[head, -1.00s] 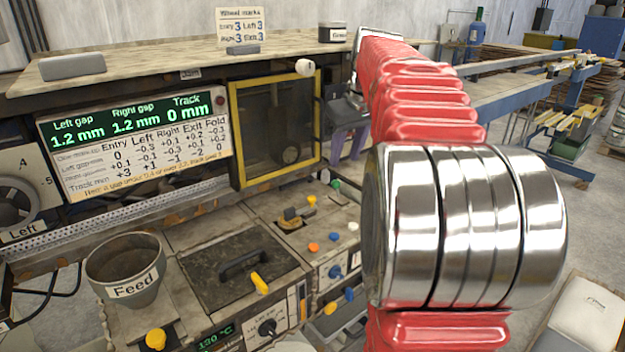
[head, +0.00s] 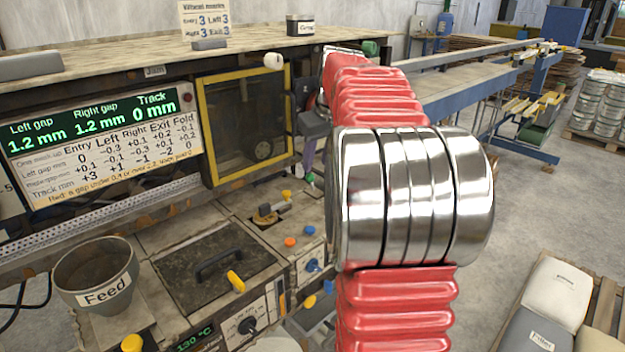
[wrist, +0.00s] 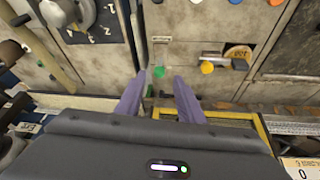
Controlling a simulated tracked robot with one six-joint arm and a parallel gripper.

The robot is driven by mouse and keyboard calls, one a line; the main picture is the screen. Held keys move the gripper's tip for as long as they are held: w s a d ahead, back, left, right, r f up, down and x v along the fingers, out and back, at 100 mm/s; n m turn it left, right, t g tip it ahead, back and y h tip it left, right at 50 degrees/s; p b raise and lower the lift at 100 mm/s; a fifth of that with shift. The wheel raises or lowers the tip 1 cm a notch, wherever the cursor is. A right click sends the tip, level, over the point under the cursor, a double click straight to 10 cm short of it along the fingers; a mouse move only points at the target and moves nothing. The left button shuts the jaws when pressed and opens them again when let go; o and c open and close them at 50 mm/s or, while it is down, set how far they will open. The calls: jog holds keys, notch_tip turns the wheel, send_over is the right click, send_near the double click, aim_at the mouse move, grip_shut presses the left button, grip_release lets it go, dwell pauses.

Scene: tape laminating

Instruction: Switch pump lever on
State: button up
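A small green knob (head: 310,178) stands at the far right end of the machine's deck in the head view. In the wrist view, the green knob (wrist: 160,72) shows between my fingertips, with a smaller green part below it. No readable label marks either as the pump lever. My gripper (wrist: 160,79) has its two purple fingers spread apart, with nothing held. In the head view, the purple fingers (head: 308,152) point down just above the green knob, partly hidden by my arm. I cannot tell whether they touch it.
A yellow-tipped lever (wrist: 207,67) sits beside the fingers in the wrist view. The deck also holds orange and blue knobs, a handled lid (head: 220,262) and a Feed cup (head: 97,280). A yellow-framed window (head: 245,125) rises behind. Sacks (head: 555,300) lie on the right.

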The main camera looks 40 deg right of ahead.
aim_at(312, 179)
jog(key=x, duration=0.8)
jog(key=shift+w+f, duration=0.1)
jog(key=shift+f, duration=0.15)
jog(key=shift+c, duration=0.7)
grip_shut()
